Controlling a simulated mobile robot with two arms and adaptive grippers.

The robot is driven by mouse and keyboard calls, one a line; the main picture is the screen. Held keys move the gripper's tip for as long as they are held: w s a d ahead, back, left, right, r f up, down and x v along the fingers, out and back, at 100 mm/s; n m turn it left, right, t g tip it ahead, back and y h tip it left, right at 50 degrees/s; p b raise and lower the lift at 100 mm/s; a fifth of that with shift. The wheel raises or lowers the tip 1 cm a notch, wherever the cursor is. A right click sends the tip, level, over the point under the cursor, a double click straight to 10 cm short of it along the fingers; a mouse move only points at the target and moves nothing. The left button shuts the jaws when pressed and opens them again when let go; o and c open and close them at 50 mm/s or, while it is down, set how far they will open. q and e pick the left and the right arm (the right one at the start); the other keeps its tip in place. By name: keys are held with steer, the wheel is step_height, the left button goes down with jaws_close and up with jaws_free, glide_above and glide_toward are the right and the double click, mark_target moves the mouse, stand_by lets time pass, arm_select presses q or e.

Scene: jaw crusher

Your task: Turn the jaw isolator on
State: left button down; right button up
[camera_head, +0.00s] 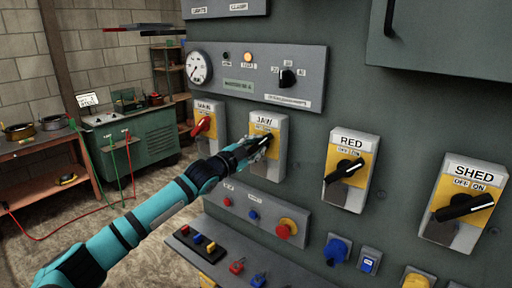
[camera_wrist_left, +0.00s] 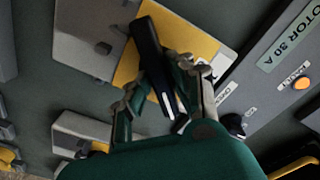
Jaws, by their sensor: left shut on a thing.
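The jaw isolator (camera_head: 277,169), a grey box with a yellow plate and a label reading JAW, is on the panel in the middle of the head view. My left gripper (camera_head: 262,143) reaches it from the left and covers most of its handle. In the left wrist view, the isolator's yellow plate (camera_wrist_left: 185,38) is behind a black handle (camera_wrist_left: 150,62). The fingers of my left gripper (camera_wrist_left: 163,90) are on both sides of this handle, shut on it. The handle's exact angle against the OFF and ON marks is hard to read. My right gripper is not in view.
The MAIN isolator (camera_head: 203,124) with a red handle is left of it. The RED isolator (camera_head: 349,172) and SHED isolator (camera_head: 464,206) are right. A red mushroom button (camera_head: 286,229) is below. A gauge panel (camera_head: 262,76) is above. A green machine (camera_head: 130,135) stands behind left.

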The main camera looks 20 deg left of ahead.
arm_select(q)
steer(key=c, duration=1.2)
jaws_free()
steer(key=shift+s, duration=0.1)
steer(key=v, duration=1.2)
